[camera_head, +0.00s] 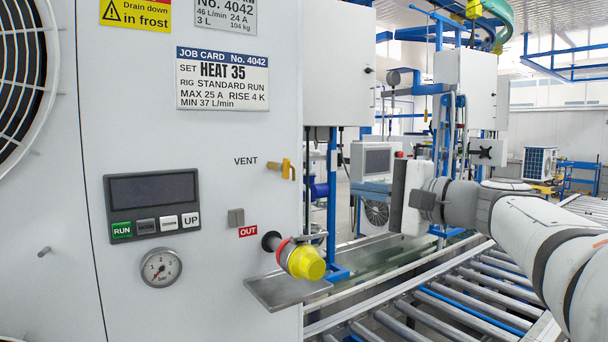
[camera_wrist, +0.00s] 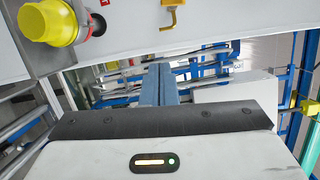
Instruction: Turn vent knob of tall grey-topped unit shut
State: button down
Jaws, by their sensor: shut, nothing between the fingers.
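The unit's pale front panel (camera_head: 215,130) fills the left of the head view; its top is out of view. The vent knob (camera_head: 287,168) is a small brass-yellow handle at the panel's right edge, beside the word VENT. It also shows at the top of the wrist view (camera_wrist: 172,16). My gripper (camera_wrist: 159,72) is shut and empty, its two blue-grey fingers together. It is apart from the knob, which lies above the fingers in the wrist view. In the head view the gripper body is right of the knob; its fingers cannot be made out.
A yellow-capped outlet (camera_head: 306,263) juts out below the knob, over a metal drip tray (camera_head: 287,290). It also shows top left in the wrist view (camera_wrist: 50,20). A control panel (camera_head: 152,205) and gauge (camera_head: 161,268) are left. A roller conveyor (camera_head: 450,300) runs right of the unit.

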aim_at(286, 168)
jog(key=w+a+r+p, duration=0.1)
jog(key=w+a+p, duration=0.3)
jog(key=a, duration=0.6)
jog(key=shift+w+a+r, duration=0.25)
jog(key=shift+w+r, duration=0.05)
jog(key=shift+w, duration=0.1)
jog(key=shift+s+d, duration=0.1)
